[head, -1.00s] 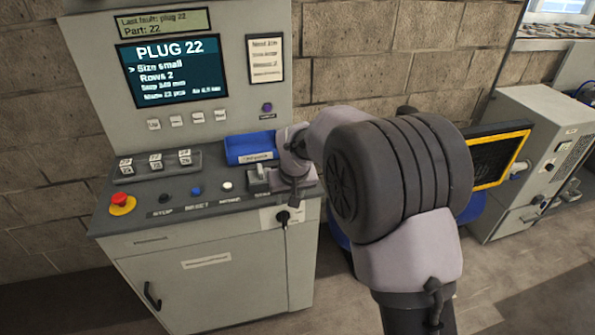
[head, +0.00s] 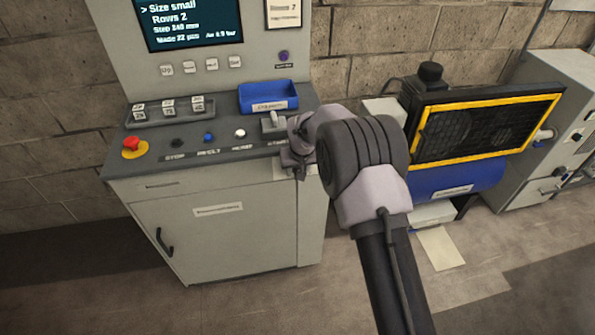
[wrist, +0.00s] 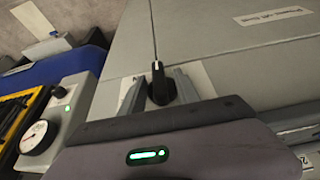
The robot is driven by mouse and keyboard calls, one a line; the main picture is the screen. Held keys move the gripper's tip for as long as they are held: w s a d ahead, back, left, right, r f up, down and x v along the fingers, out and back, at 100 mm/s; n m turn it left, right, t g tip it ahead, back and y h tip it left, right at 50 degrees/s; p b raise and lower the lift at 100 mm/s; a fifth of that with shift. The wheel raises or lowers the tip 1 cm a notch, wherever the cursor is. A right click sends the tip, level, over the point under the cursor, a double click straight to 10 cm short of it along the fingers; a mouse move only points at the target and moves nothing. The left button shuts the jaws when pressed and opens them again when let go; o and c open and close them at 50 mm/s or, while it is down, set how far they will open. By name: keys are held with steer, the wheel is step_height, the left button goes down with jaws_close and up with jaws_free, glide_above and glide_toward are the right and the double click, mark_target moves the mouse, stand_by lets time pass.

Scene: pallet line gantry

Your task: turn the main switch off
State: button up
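The main switch appears to be a black rotary knob (wrist: 159,86) with a white pointer mark, on the grey cabinet (wrist: 115,62) in the wrist view. Its mark points toward the top of that picture. A white label beside it is mostly covered, so its words cannot be read. My gripper (head: 292,167) is at the console's front right edge in the head view, where it hides the knob. In the wrist view its two grey fingers stand apart, one on each side of the knob. Whether they touch it I cannot tell.
The console top carries a red stop button (head: 134,145), small push buttons, a lever (head: 274,120) close to my gripper, and a blue tray (head: 267,97). A blue machine with a yellow-framed grille (head: 480,130) stands at right. A gauge (wrist: 35,137) shows in the wrist view.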

jaws_close()
steer(key=shift+a+h, duration=0.1)
steer(key=shift+h, duration=0.2)
steer(key=h+b, duration=0.1)
steer(key=b, duration=0.1)
steer(key=n+t+h+b, duration=0.1)
steer(key=h+b, duration=0.1)
steer(key=shift+s+a+f+t+h, duration=0.1)
steer(key=shift+a+f+t+h, duration=0.1)
steer(key=shift+f+t+h, duration=0.15)
steer(key=t+h+b, duration=0.1)
steer(key=h+b, duration=0.1)
steer(key=h, duration=0.1)
steer(key=shift+a+n+b, duration=0.15)
steer(key=shift+n+b, duration=0.2)
steer(key=shift+n, duration=0.05)
steer(key=t+h+b, duration=0.1)
steer(key=h, duration=0.1)
steer(key=n+t+h+b, duration=0.1)
steer(key=h, duration=0.1)
steer(key=shift+s+f+h, duration=0.1)
steer(key=shift+f+h, duration=0.1)
steer(key=shift+h, duration=0.15)
steer(key=n+t+h+b, duration=0.1)
steer(key=t+h, duration=0.1)
steer(key=h, duration=0.1)
steer(key=shift+f+n, duration=0.1)
steer(key=shift+n, duration=0.2)
steer(key=shift+h, duration=0.3)
